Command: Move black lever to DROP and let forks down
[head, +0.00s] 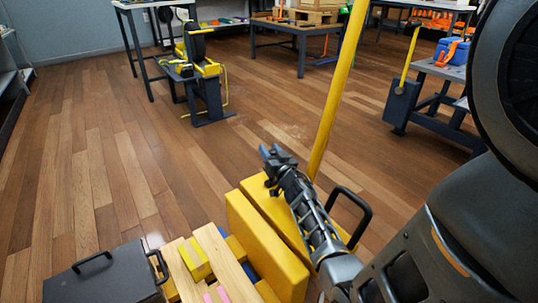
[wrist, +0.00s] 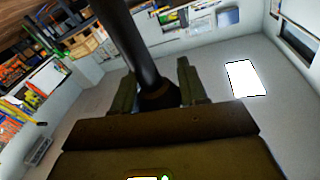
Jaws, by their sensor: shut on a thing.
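A yellow pallet jack body (head: 258,243) stands in the lower middle of the head view, with a long yellow tiller pole (head: 339,85) rising from it. My gripper (head: 272,160) is above the body, just left of the pole's lower part. In the wrist view my gripper (wrist: 158,92) has its two fingers on either side of a dark rod, which I take as the black lever (wrist: 142,45), and is shut on it. The lever cannot be made out in the head view. No DROP marking is readable. The forks cannot be clearly seen under the load.
A wooden pallet (head: 212,250) with small coloured blocks and a dark case (head: 105,275) lie at the lower left. A black loop handle (head: 362,208) is right of the pole. Workbenches (head: 300,32) stand at the back. The wooden floor (head: 90,150) at left is clear.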

